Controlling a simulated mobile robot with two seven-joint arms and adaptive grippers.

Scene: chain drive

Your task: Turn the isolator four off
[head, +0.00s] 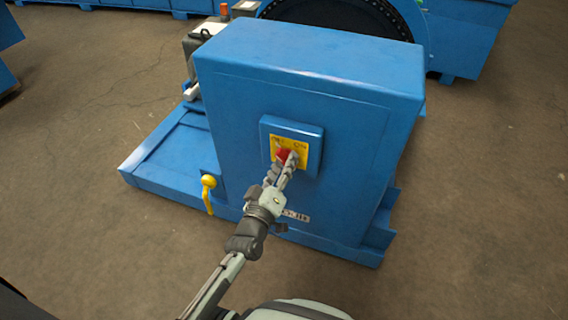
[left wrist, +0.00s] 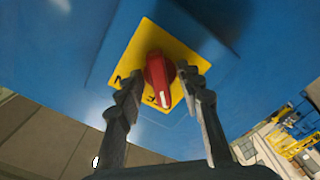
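The isolator is a red rotary knob (head: 283,154) on a yellow plate (head: 301,147), set on a blue box on the front of a blue cabinet. In the left wrist view the knob (left wrist: 158,76) has a white mark at its lower end. Markings on the yellow plate (left wrist: 143,42) are partly covered and unclear. My left gripper (head: 283,165) is at the knob, open, with one finger on each side of it. In the left wrist view gaps show between the knob and the fingers (left wrist: 165,88). My right gripper is not in view.
The blue cabinet (head: 300,65) stands on a blue base (head: 160,160). A yellow lever (head: 208,186) sticks out at the cabinet's lower left. A large dark wheel (head: 345,15) is behind. The brown floor (head: 480,200) is clear to the right and left.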

